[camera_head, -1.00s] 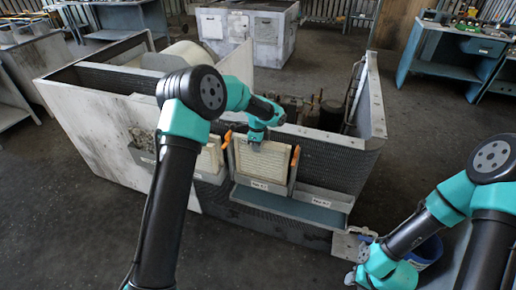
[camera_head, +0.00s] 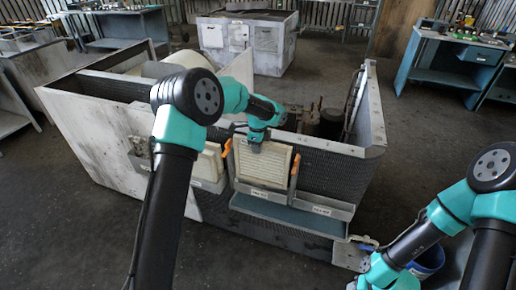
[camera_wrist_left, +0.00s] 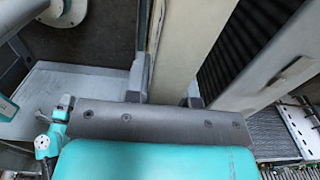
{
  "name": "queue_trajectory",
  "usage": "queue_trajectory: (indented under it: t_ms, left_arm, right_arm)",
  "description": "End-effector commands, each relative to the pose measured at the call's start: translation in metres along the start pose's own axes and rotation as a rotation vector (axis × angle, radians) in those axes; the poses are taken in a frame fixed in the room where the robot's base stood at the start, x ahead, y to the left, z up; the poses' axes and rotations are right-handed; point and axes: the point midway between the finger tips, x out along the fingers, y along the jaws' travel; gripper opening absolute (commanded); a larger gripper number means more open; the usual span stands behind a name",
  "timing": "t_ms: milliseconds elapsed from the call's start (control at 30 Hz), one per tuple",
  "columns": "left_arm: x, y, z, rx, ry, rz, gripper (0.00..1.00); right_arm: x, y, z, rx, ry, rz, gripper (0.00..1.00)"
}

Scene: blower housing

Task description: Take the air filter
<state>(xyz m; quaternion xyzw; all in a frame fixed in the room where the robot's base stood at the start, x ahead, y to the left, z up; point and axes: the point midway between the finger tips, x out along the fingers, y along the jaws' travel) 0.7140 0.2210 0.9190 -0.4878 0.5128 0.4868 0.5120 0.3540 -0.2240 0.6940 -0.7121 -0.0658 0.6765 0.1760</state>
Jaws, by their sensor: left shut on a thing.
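The air filter (camera_head: 272,167) is a cream pleated panel. It stands in a grey labelled holder with orange clips on the front of the blower housing (camera_head: 325,168). My left gripper (camera_head: 256,147) is shut on the filter's top edge. In the left wrist view, the cream filter (camera_wrist_left: 182,45) runs between the two dark fingertips of the left gripper (camera_wrist_left: 164,99). My right arm is at the lower right, and its gripper (camera_head: 372,277) is partly cut off by the picture's lower edge, so its jaws cannot be made out.
A second cream panel (camera_head: 208,165) sits in the holder to the left, partly behind my left arm. An empty labelled tray (camera_head: 320,208) is to the right. A blue bucket (camera_head: 432,262) stands behind my right arm. Workbenches (camera_head: 455,55) stand farther back, with open floor between.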

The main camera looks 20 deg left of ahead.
Motion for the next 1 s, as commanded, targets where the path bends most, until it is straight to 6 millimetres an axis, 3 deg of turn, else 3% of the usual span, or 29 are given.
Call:
queue_trajectory:
  t_ms: [333, 1000]
  left_arm:
    - [-0.001, 0.005, 0.0, 0.0, 0.0, 0.0, 0.0]
    - [-0.004, 0.046, 0.0, 0.0, 0.0, 0.0, 0.0]
  right_arm:
    - [0.0, 0.0, 0.0, 0.0, 0.0, 0.0, 0.43]
    - [0.0, 0.0, 0.0, 0.0, 0.0, 0.0, 0.43]
